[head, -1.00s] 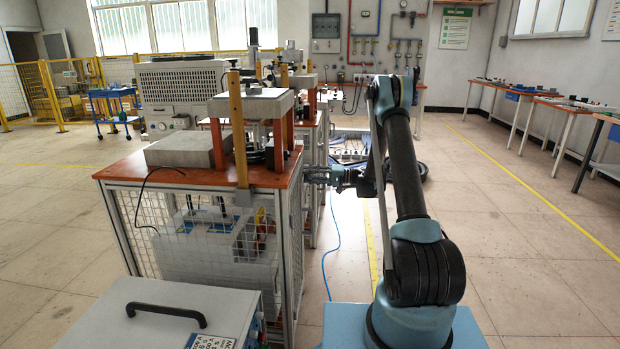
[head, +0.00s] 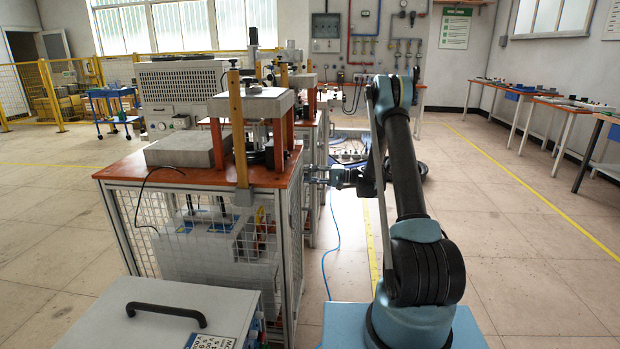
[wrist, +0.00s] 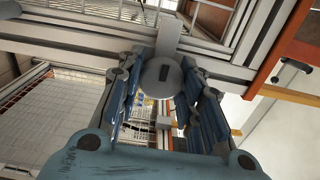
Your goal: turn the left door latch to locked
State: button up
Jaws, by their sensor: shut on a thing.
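The left door latch (wrist: 153,72) shows in the wrist view as a round grey knob with a short dark slot, the slot standing nearly upright in the picture. A flat light-grey bar (wrist: 170,32) rises above it across the metal frame. My gripper (wrist: 162,88) has its blue fingers on both sides of the knob and is shut on it. In the head view my gripper (head: 318,176) is at the right side of the near workbench, just below its top edge. The latch itself cannot be made out there.
The near workbench (head: 120,172) has an orange top, a metal frame and mesh sides. A grey block and a press stand on it. A grey cabinet (head: 110,320) with a black handle is at the front left. The floor (head: 500,230) to the right is clear.

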jog(key=o, duration=1)
jog(key=shift+f, duration=0.1)
jog(key=shift+o, duration=0.2)
jog(key=shift+d, duration=0.1)
jog(key=d, duration=1.2)
jog(key=shift+s, duration=0.15)
jog(key=shift+a, duration=0.1)
